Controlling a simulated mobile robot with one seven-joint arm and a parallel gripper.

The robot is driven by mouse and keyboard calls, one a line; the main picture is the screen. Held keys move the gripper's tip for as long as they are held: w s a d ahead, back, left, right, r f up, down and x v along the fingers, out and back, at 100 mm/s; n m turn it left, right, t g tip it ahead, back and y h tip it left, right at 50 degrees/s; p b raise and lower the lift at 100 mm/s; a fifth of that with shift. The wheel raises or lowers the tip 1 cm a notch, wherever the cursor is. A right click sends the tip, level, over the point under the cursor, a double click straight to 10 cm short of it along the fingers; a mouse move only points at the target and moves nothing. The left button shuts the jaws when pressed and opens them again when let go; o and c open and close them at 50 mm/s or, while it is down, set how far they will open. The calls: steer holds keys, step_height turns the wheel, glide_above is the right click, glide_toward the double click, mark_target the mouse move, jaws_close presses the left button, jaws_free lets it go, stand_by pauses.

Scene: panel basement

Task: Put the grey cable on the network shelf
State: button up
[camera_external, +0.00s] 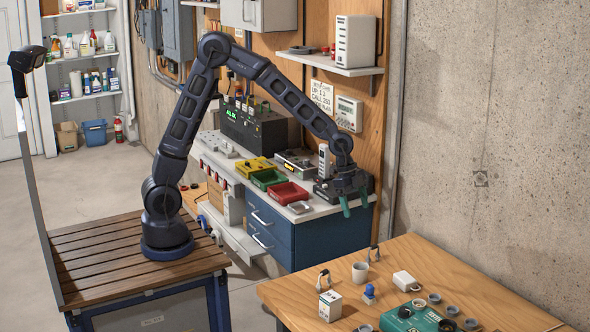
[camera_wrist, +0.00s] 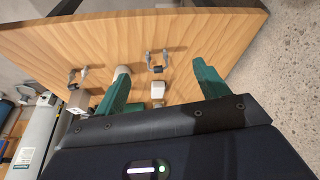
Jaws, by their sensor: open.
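Two small looped cables with grey ends lie on the wooden table. One cable (camera_external: 374,253) is near its back edge, and the other cable (camera_external: 323,280) is near its left edge. Both show in the wrist view, one (camera_wrist: 157,62) between my fingers and one (camera_wrist: 77,74) further left; I cannot tell which is the task's grey cable. The network shelf (camera_external: 348,71) is on the wooden panel and bears a white upright device (camera_external: 355,42). My gripper (camera_external: 355,203) is open and empty, its teal fingers pointing down above and behind the table. It also shows in the wrist view (camera_wrist: 160,70).
A cup (camera_external: 360,271), a white block (camera_external: 405,281), a white box (camera_external: 330,305) and a teal case (camera_external: 410,320) stand on the table (camera_external: 440,257). A dark coil (camera_external: 300,49) and red items occupy the shelf's left part. The workbench (camera_external: 325,207) is behind my gripper.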

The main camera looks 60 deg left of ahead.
steer(key=s+a+r+n+t+y, duration=0.1)
steer(key=s+a+r+n, duration=0.15)
steer(key=a+r, duration=0.4)
steer(key=s+a+r+n+y, duration=0.1)
steer(key=s+a+r+n, duration=0.2)
steer(key=a, duration=0.7)
steer(key=s+a+r+n+t+y, duration=0.15)
steer(key=s+a+r, duration=0.25)
steer(key=a, duration=0.4)
steer(key=s+a+r+n, duration=0.3)
steer(key=s+a+n, duration=0.5)
steer(key=s+a, duration=0.8)
steer(key=s+t, duration=0.1)
steer(key=s, duration=0.2)
steer(key=shift+a, duration=0.15)
steer(key=shift+s+a+n, duration=0.15)
steer(key=shift+n, duration=0.15)
steer(key=c, duration=0.4)
steer(key=shift+r, duration=0.15)
